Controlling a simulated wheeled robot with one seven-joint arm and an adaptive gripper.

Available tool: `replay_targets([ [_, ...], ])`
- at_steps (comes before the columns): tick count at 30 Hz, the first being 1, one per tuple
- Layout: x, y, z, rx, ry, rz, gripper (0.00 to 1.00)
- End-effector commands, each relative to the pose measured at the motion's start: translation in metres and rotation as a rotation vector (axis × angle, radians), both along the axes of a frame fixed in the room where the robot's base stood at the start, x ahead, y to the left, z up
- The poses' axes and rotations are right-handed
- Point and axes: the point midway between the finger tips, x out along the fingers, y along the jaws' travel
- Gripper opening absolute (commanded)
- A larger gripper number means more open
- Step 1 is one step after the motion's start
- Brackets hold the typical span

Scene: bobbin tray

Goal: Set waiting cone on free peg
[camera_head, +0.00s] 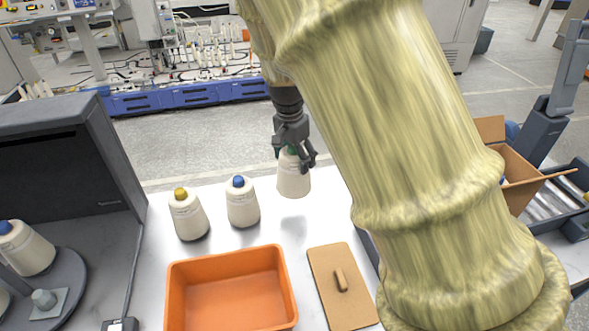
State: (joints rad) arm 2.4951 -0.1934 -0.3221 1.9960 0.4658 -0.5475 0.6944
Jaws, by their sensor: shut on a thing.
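My gripper (294,158) is shut on the top of a cream cone (294,182) with a green tip. It holds the cone above the white table, towards the back. A cream cone with a blue tip (242,204) and one with a yellow tip (189,215) stand upright on the table to its left. At the far left, a dark round tray (72,283) carries another blue-tipped cone (25,249) and a small grey peg or knob on a plate (44,299). Part of the tray is cut off by the picture's edge.
An orange bin (180,300) stands empty at the front. A brown board (325,270) with a small wooden piece lies right of it. A dark box-like housing (70,170) rises behind the round tray. My arm hides the table's right side.

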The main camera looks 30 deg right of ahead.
Motion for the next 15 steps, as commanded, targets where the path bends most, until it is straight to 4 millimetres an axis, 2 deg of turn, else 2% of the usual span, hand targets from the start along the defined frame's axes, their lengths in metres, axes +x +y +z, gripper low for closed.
replay_targets([
  [6, 0.0002, -0.0002, 0.0100, -0.001, 0.000, 0.000, 0.23],
  [15, 0.0001, -0.0003, 0.0108, -0.001, 0.000, 0.000, 0.23],
])
